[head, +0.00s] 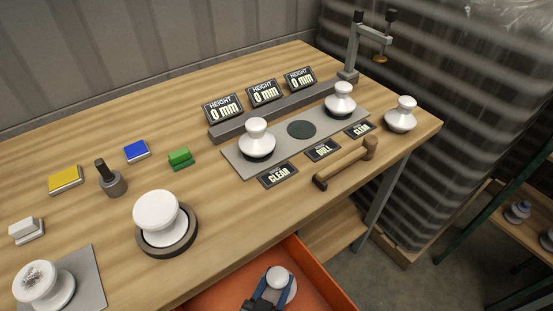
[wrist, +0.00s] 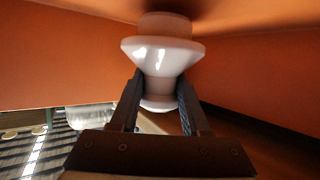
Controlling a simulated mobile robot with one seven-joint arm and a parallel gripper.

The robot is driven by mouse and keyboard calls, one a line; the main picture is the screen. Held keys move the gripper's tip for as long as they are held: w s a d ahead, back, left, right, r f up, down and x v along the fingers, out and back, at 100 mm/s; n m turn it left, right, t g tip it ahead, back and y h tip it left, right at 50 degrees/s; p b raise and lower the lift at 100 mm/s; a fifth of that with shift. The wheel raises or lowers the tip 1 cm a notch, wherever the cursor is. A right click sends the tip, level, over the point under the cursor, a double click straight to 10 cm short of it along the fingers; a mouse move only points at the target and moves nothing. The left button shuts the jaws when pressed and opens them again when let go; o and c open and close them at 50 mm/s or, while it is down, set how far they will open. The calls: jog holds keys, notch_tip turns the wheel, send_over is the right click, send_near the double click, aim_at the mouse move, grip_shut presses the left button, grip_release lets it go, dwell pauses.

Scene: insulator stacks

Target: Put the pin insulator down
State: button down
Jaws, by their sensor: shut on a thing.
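My gripper (head: 268,298) is shut on a white pin insulator (head: 279,277) at the orange drawer (head: 325,278) at the bench's front. In the wrist view, my gripper (wrist: 160,100) has one finger on each side of the pin insulator's (wrist: 162,50) narrow part, below its wide rim. Orange surfaces surround it there. I cannot tell whether its base touches anything. On the bench, a grey plate (head: 240,164) bears one white insulator (head: 257,140) at its left and another (head: 341,99) at its right. The dark round spot (head: 301,129) between them is bare.
Label cards (head: 322,151) and a wooden-handled tool (head: 345,163) lie before the plate. Display signs (head: 264,93) reading 0 mm stand behind it. More white insulators stand at the bench's right end (head: 401,115), on a dark ring (head: 158,217) and at the lower left (head: 43,284).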

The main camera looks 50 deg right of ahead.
aim_at(274, 289)
jog(key=shift+a+f, duration=0.1)
jog(key=shift+f, duration=0.4)
jog(key=shift+f, duration=0.15)
jog(key=shift+c, duration=1.9)
grip_release()
jog(key=v, duration=0.6)
jog(key=shift+s+a+b, duration=0.15)
jog(key=shift+a+b, duration=0.1)
jog(key=shift+b, duration=0.05)
jog(key=shift+s+a+r, duration=0.2)
jog(key=shift+a+r, duration=0.15)
jog(key=shift+a, duration=0.1)
jog(key=shift+r, duration=0.1)
